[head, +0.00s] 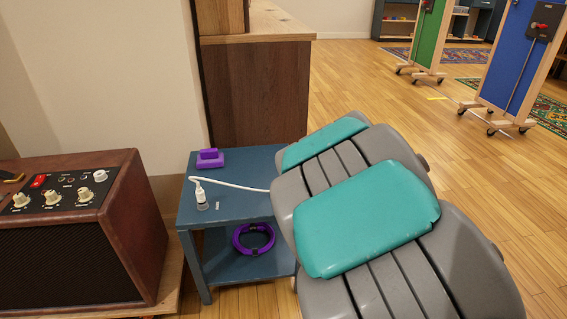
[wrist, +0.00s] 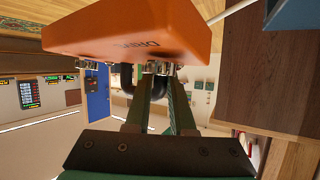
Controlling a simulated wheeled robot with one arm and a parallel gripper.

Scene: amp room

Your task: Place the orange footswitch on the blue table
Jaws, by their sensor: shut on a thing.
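The orange footswitch (wrist: 130,30), marked "DRIVE", fills the upper part of the wrist view, with metal sockets along its near edge. My gripper (wrist: 156,78) is shut on it, its green fingers reaching up to the socket side. In the head view my arm hides the gripper and the footswitch. The blue table (head: 240,207) stands left of my arm, partly covered by it.
A purple block (head: 209,160) sits at the table's back left corner. A purple coil (head: 253,239) lies on the lower shelf. A brown amplifier (head: 75,230) stands left of the table, a wooden cabinet (head: 257,95) behind it. The tabletop's middle is mostly bare.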

